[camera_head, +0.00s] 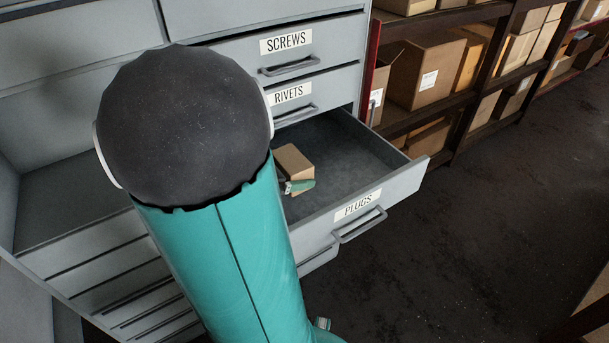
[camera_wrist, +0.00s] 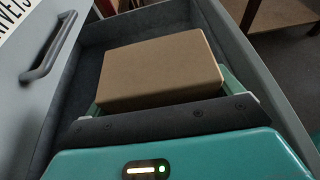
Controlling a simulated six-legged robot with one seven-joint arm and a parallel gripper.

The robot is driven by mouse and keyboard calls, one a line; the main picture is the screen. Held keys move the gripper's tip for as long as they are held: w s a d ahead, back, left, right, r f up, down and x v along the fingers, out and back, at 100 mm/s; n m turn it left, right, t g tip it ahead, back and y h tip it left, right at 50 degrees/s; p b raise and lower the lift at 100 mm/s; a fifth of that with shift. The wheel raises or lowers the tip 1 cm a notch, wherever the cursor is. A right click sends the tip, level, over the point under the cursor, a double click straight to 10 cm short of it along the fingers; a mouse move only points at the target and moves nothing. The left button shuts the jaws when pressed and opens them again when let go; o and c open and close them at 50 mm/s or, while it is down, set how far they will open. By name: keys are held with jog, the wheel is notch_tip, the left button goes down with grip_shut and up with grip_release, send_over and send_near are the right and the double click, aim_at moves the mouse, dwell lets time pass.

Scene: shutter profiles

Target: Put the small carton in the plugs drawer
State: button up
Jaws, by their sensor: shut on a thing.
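The small brown carton (camera_head: 293,165) shows in the head view over the open plugs drawer, near its left part. In the wrist view the carton (camera_wrist: 162,72) lies between my gripper's fingers, with the drawer's grey interior behind it. My gripper (camera_head: 298,186) is shut on the carton; it also shows in the wrist view (camera_wrist: 165,95). The plugs drawer (camera_head: 395,187) is pulled out and its label faces front. I cannot tell whether the carton touches the drawer floor. My own arm hides the drawer's left side in the head view.
The rivets drawer (camera_head: 325,97) and screws drawer (camera_head: 330,42) above are closed, with protruding handles. A rack (camera_head: 455,100) with several brown boxes stands at the right. The dark floor (camera_head: 450,250) in front of it is clear.

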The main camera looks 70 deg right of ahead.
jog(key=d, duration=0.1)
jog(key=d+f, duration=0.2)
jog(key=d, duration=0.1)
jog(key=d+f, duration=0.4)
jog(key=f, duration=0.1)
jog(key=shift+s+d, duration=0.25)
jog(key=shift+w+d+f, duration=0.1)
jog(key=shift+f, duration=0.15)
jog(key=shift+d+f, duration=0.15)
jog(key=shift+f, duration=1.5)
jog(key=shift+f, duration=0.1)
jog(key=o, duration=0.9)
jog(key=shift+c, duration=0.2)
